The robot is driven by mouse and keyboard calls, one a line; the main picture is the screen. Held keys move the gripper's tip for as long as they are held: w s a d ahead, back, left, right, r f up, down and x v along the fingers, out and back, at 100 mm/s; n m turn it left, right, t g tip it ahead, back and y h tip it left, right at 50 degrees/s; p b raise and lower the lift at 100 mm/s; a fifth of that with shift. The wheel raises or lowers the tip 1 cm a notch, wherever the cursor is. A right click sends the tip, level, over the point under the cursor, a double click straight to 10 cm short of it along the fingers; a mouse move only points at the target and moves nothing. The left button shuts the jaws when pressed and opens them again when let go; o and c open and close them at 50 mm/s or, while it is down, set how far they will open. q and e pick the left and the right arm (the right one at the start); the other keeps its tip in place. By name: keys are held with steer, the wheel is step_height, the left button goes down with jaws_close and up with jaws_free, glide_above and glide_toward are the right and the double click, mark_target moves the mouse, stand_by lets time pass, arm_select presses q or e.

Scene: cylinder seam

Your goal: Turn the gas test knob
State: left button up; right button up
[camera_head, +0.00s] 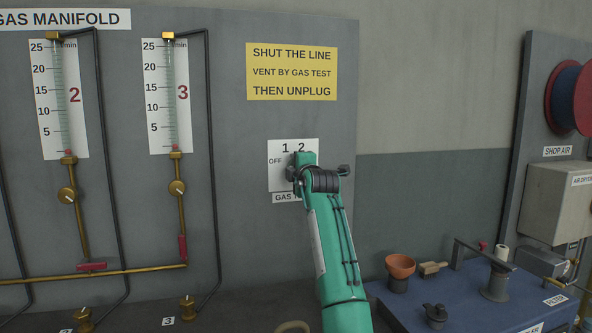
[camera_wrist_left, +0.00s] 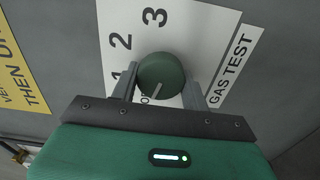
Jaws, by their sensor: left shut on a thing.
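The gas test knob (camera_wrist_left: 162,72) is a round green knob on a white dial plate (camera_wrist_left: 190,25) marked 1, 2, 3 and a partly hidden OFF. Its white pointer line aims down toward the OFF mark in the left wrist view. My left gripper (camera_wrist_left: 160,84) is shut on the knob, one finger on each side. In the head view the dial plate (camera_head: 279,177) shows 1, 2 and OFF, with the GAS TEST label (camera_head: 283,198) partly covered. My green left arm hides the knob and fingertips there. My right gripper is not in view.
A yellow sign (camera_head: 291,72) is above the dial. Flow tubes 2 (camera_head: 60,100) and 3 (camera_head: 170,97) with brass valves stand left on the grey panel (camera_head: 235,215). A blue bench (camera_head: 450,295) with an orange bowl (camera_head: 400,265) and tools is at the lower right.

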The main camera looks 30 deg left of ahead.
arm_select(q)
steer(key=shift+f, duration=0.1)
steer(key=o, duration=1)
steer(key=shift+d, duration=0.1)
steer(key=b+v, duration=0.4)
steer(key=v, duration=0.9)
steer(key=shift+s+d, duration=0.15)
steer(key=shift+s, duration=0.15)
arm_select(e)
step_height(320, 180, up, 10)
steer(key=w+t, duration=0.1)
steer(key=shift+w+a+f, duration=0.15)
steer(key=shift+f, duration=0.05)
